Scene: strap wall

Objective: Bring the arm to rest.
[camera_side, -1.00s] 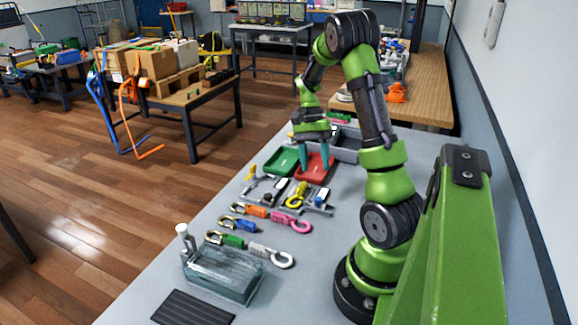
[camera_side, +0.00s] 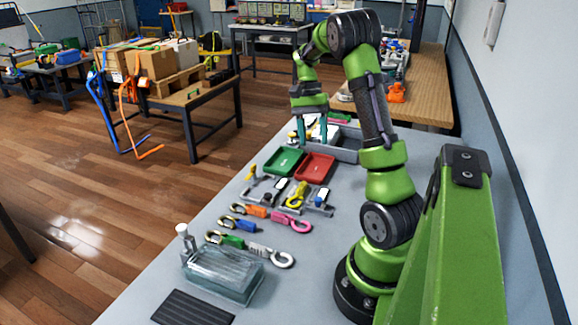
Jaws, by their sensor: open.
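My gripper (camera_side: 312,142) hangs at the far part of the grey table, fingers pointing down. Its two teal fingers are apart with nothing visible between them. It is over or just in front of a grey bin (camera_side: 346,150) with white items in it; its exact height cannot be told. My green arm stands at the right side of the table.
Several coloured hooks, such as the pink hook (camera_side: 292,223), lie along the grey table (camera_side: 300,285). Metal latches (camera_side: 300,196) lie beyond them. A clear glass box (camera_side: 222,272) and a black ribbed mat (camera_side: 192,309) are at the near end.

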